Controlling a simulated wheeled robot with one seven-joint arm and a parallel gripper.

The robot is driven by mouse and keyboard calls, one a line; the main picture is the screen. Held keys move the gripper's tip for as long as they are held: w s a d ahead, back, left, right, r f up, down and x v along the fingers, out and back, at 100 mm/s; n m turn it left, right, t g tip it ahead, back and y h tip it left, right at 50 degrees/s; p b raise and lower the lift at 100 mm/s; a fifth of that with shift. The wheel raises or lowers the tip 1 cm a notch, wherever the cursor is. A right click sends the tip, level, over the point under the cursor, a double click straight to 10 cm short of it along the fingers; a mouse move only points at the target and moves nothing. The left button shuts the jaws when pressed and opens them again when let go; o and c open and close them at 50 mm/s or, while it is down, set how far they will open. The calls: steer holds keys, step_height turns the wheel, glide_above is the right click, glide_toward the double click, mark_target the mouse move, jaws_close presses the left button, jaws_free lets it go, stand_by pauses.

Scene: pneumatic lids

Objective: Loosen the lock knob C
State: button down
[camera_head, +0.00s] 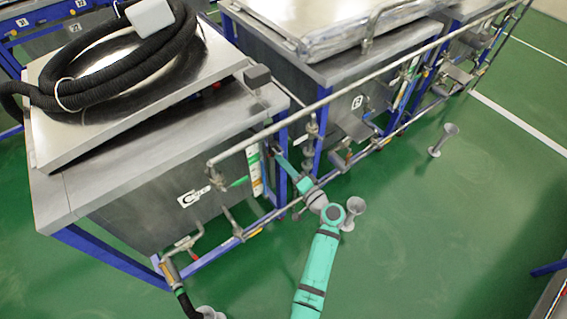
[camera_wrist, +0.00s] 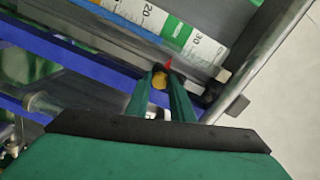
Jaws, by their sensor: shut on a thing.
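The tank labelled C (camera_head: 150,215) stands at the left in the head view, with a vertical scale strip (camera_head: 257,178) at its right corner. My gripper (camera_head: 279,156) reaches to the pipework beside that strip; its fingertips are small there. In the wrist view my gripper (camera_wrist: 160,88) has its two green fingers close together around a small yellow knob (camera_wrist: 160,79), which I take as lock knob C. The fingers are shut on it and hide its sides. A red pointer (camera_wrist: 168,63) sticks up just beyond the knob, by the numbered scale (camera_wrist: 190,40).
A grey pipe rail (camera_head: 330,95) runs along the tank fronts, and a blue frame leg (camera_head: 283,170) stands close to my gripper. A thick black hose (camera_head: 110,75) lies coiled on tank C's lid. Funnel-shaped floor drains (camera_head: 441,140) stand on the open green floor.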

steer(key=shift+d+n, duration=0.2)
steer(key=shift+n, duration=0.9)
steer(key=c, duration=1.5)
jaws_free()
steer(key=shift+a, duration=0.1)
steer(key=shift+c, duration=0.2)
